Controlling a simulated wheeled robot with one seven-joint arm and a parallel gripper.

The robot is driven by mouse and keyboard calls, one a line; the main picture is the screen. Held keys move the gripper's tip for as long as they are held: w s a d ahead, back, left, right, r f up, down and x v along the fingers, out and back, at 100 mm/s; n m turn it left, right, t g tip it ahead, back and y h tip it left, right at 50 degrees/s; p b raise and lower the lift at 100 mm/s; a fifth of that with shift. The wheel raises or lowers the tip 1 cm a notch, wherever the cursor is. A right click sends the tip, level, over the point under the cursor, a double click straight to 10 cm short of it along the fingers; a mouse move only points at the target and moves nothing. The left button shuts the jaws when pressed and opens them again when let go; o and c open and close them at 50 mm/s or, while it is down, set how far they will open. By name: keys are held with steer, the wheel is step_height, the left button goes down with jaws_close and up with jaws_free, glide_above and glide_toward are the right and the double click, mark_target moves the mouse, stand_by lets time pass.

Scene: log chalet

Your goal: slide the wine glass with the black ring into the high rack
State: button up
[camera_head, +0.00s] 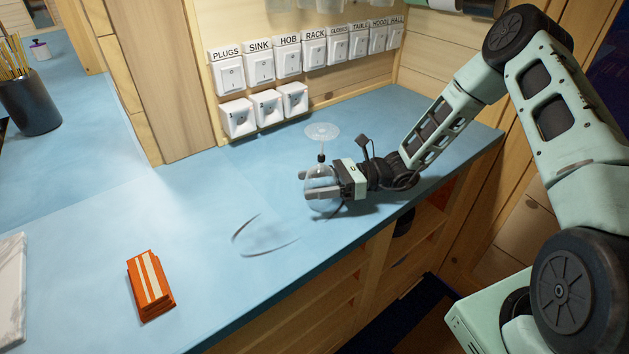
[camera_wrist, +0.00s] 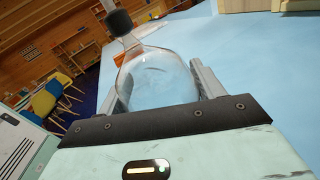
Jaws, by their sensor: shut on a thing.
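The wine glass (camera_head: 322,131) is upside down above the blue counter, its round foot on top and its bowl below. The black ring (camera_head: 320,157) sits on its stem, and it also shows in the wrist view (camera_wrist: 118,22). My gripper (camera_head: 321,187) is shut on the bowl, with one finger on each side. In the wrist view the clear bowl (camera_wrist: 158,80) lies between the fingers. The bowl's rim is hidden, so I cannot tell whether it touches the counter. The high rack is not clearly in view; blurred clear shapes (camera_head: 290,6) hang at the top edge.
Labelled switches (camera_head: 287,57) and sockets (camera_head: 268,108) line the wall behind the glass. A dark pot (camera_head: 30,105) stands far left.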

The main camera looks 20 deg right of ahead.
steer(key=shift+f, duration=0.3)
steer(key=shift+f, duration=0.15)
steer(key=o, duration=0.8)
steer(key=shift+b, duration=0.45)
steer(key=d, duration=0.2)
steer(key=d+b, duration=0.1)
steer(key=d, duration=0.1)
steer(key=s+d+b, duration=0.1)
steer(key=d, duration=0.2)
steer(key=shift+f, duration=0.1)
step_height(320, 180, up, 8)
steer(key=shift+d+r, duration=0.2)
